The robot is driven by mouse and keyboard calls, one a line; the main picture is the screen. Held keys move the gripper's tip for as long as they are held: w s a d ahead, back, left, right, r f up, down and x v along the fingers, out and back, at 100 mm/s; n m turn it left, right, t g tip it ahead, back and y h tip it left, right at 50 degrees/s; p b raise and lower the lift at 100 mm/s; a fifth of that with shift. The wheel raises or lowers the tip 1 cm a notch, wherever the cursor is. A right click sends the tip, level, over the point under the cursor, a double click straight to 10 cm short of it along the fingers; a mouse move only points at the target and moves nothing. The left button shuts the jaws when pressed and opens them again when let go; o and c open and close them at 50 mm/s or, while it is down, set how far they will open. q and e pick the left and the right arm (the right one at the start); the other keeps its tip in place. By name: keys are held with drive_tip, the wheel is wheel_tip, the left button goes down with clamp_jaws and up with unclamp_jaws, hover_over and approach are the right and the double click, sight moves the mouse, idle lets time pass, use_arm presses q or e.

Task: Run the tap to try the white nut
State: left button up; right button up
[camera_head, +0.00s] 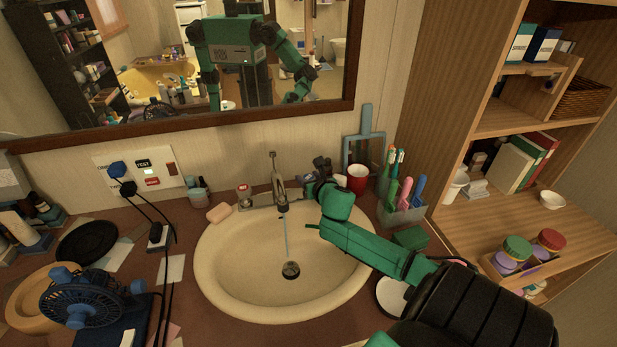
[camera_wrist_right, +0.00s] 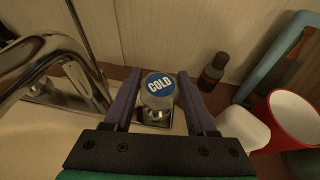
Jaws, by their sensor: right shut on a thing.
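The tap (camera_head: 279,180) stands at the back of the cream basin (camera_head: 213,258). A thin stream of water (camera_head: 286,237) falls from its spout to the drain (camera_head: 291,270). The cold knob (camera_wrist_right: 159,91), with a blue COLD cap, sits between the fingers of my right gripper (camera_wrist_right: 158,84), which is shut on it. In the head view my right gripper (camera_head: 315,186) is at the right of the tap and hides this knob. The hot knob (camera_head: 243,191) is at the left of the tap. I cannot make out a white nut. My left gripper is not directly in view.
A red cup (camera_head: 357,179), a toothbrush holder (camera_head: 397,214) and a dark bottle (camera_wrist_right: 212,72) stand close to my right gripper. Soap (camera_head: 219,213) lies left of the basin. A blue fan (camera_head: 84,303) and hanging cords are farther left. Shelves (camera_head: 533,220) rise at the right.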

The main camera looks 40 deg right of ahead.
sight(309, 177)
drive_tip(key=m+g+h+p, duration=0.1)
drive_tip(key=m+h, duration=0.2)
drive_tip(key=shift+r+g, duration=0.15)
drive_tip(key=shift+g, duration=0.25)
drive_tip(key=shift+m+g+h+p, duration=0.55)
drive_tip(key=shift+m+g+h, duration=0.25)
drive_tip(key=shift+m+h, duration=0.2)
drive_tip(key=o, duration=1.1)
wheel_tip(309, 177, up, 20)
drive_tip(key=shift+f+p, duration=0.15)
drive_tip(key=shift+p, duration=0.5)
